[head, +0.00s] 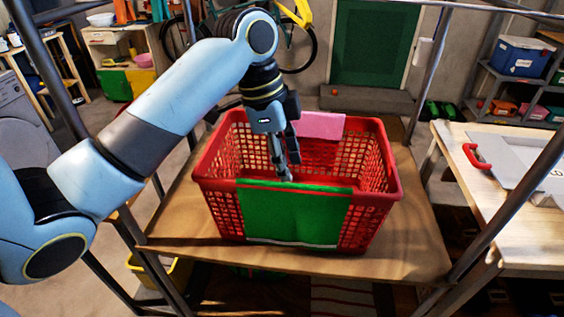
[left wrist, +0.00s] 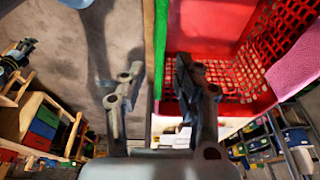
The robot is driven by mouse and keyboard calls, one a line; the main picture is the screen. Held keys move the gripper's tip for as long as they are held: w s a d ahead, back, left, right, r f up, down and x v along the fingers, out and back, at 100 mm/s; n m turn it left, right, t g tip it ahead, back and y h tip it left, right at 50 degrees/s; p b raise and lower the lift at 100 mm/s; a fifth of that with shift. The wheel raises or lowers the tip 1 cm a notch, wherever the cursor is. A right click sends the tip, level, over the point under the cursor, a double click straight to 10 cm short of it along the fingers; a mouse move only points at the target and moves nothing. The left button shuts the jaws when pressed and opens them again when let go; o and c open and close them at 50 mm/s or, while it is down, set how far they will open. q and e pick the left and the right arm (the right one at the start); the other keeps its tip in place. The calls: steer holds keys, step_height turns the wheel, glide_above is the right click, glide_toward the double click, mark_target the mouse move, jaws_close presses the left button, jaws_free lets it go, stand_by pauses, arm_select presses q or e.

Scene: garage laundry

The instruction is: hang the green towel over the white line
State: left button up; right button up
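The green towel (head: 295,213) hangs flat over the near rim of a red basket (head: 373,207), most of it down the outside. In the left wrist view it is a thin green edge (left wrist: 161,45) along the basket wall. My left gripper (head: 288,172) points down at the near rim, by the towel's top edge. In the left wrist view its fingers (left wrist: 157,72) are apart, one on each side of the towel edge, with no visible grip on it. My right gripper is in neither view. I cannot make out the white line.
A pink cloth (head: 320,125) hangs over the basket's far rim. The basket stands on a brown tabletop (head: 408,258) among grey metal posts (head: 430,70). At right, a wooden bench (head: 470,190) bears a grey case with a red handle (head: 476,156).

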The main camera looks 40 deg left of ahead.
mark_target(293, 185)
arm_select(q)
steer(key=b+x, duration=0.2)
steer(key=x, duration=0.3)
steer(key=shift+b, duration=0.4)
steer(key=shift+d+f, duration=0.2)
steer(key=shift+f, duration=0.55)
jaws_close()
step_height(293, 185, up, 9)
steer(key=p, duration=1)
